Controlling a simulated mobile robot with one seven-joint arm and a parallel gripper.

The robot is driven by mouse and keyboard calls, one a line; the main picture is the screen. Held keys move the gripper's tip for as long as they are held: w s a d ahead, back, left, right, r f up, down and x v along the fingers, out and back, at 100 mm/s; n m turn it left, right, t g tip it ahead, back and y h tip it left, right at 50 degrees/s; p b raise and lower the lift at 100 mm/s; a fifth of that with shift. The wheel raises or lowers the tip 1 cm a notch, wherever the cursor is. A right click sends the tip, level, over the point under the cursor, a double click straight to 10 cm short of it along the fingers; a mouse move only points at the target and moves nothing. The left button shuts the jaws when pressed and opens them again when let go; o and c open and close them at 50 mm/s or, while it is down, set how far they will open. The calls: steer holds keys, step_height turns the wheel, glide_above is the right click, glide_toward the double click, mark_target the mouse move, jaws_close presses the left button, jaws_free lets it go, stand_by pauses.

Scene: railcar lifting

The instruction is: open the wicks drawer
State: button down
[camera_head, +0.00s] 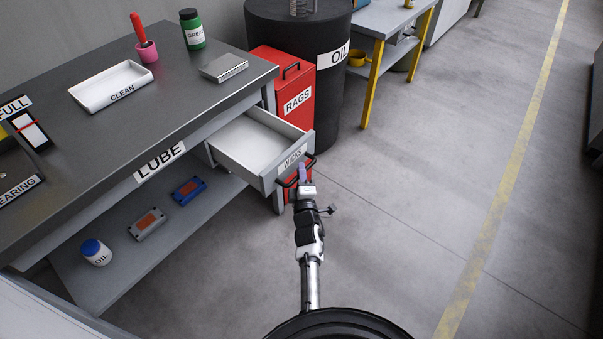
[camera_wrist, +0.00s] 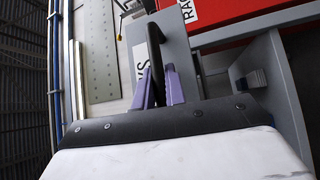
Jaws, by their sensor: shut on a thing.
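The wicks drawer (camera_head: 262,148) sticks well out from under the right end of the grey LUBE bench, and its pale inside looks empty. Its front carries the label WICKS and a dark bar handle (camera_head: 301,176). My gripper (camera_head: 303,173) is at the drawer front, with its purple fingers closed around the handle. In the wrist view the handle (camera_wrist: 155,55) runs between the two purple fingers (camera_wrist: 160,88), and the drawer front (camera_wrist: 180,52) is right beside them. Part of the handle is hidden by the fingers.
The LUBE bench top (camera_head: 150,125) holds a CLEAN tray (camera_head: 112,84). A red RAGS bin (camera_head: 289,95) stands just behind the drawer, with a black OIL drum (camera_head: 330,90) beyond. Open floor (camera_head: 420,180) lies to the right.

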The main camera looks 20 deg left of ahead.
steer(key=c, duration=1.5)
jaws_free()
steer(key=shift+o, duration=0.2)
